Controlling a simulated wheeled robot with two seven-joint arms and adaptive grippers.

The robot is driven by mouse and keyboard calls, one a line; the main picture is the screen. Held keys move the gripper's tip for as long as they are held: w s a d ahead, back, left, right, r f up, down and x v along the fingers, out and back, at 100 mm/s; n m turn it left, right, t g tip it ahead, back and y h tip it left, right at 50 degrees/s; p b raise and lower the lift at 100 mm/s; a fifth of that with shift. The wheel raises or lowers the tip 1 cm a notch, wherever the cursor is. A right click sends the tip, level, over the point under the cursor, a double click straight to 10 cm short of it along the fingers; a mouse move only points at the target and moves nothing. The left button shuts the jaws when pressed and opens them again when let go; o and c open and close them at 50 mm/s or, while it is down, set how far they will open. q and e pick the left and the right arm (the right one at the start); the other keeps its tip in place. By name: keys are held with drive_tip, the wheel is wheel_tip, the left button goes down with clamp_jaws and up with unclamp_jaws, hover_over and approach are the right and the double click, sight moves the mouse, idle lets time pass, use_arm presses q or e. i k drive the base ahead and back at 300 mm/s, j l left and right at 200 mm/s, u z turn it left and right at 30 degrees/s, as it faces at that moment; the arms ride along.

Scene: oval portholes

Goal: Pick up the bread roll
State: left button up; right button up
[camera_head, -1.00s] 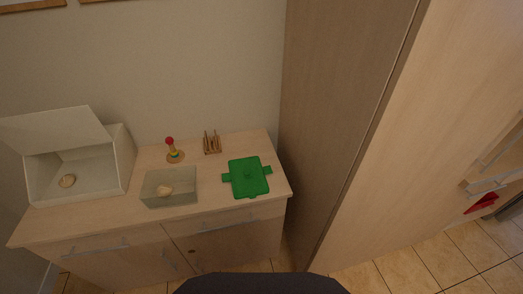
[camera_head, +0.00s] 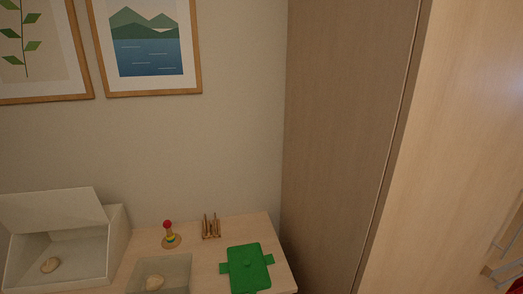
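I cannot tell for certain that either is bread.
A tall wooden cabinet (camera_head: 340,130) stands at the right. Framed pictures (camera_head: 150,45) hang on the wall.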

sight(51, 264)
drive_tip(key=u, duration=1.8)
drive_tip(key=i+j, duration=0.1)
drive_tip(key=j+u, duration=0.05)
drive_tip(key=j, duration=0.05)
